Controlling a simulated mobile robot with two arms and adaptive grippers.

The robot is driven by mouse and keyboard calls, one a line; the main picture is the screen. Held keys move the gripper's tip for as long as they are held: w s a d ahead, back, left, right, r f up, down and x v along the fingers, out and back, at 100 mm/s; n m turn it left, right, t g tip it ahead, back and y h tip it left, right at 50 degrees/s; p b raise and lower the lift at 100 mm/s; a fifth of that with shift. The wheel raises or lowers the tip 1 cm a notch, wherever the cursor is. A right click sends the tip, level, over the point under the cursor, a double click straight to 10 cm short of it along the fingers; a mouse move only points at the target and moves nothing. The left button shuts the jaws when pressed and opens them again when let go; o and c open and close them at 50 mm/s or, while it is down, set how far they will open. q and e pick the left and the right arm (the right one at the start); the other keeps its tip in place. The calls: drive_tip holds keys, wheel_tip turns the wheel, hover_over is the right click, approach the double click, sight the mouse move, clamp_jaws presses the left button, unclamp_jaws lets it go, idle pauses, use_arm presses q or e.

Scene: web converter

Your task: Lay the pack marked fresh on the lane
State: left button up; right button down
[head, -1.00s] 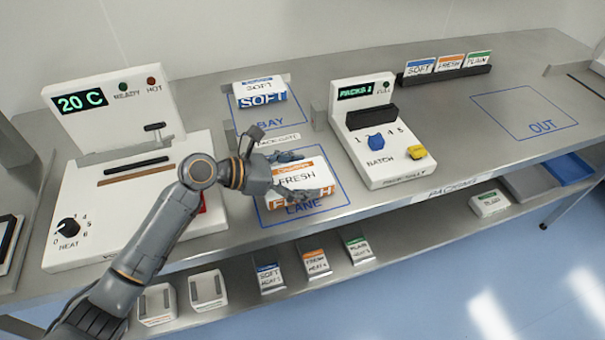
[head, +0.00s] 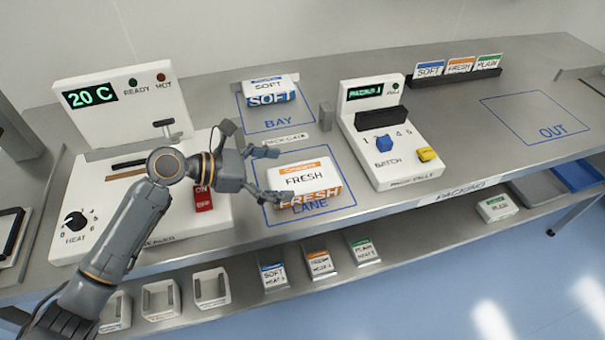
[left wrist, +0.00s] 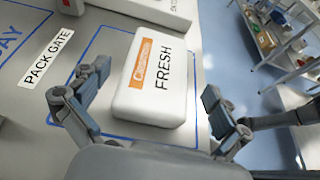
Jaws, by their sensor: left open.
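The pack marked fresh (head: 303,183), white with an orange label, lies flat inside the blue outline of the lane (head: 345,197). It also shows in the left wrist view (left wrist: 155,80), lying between my spread fingers. My left gripper (head: 274,174) is open at the left side of the pack, with a gap between fingers and pack. It also shows open in the left wrist view (left wrist: 150,105). My right gripper does not show.
A pack marked soft (head: 270,90) lies in the bay (head: 300,115) behind the lane. The batch machine (head: 390,145) stands right of the lane, the heater (head: 130,130) left. The out area (head: 535,120) is empty. Cards stand in a rack (head: 455,80).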

use_arm(q)
drive_tip(key=shift+v, duration=2.7)
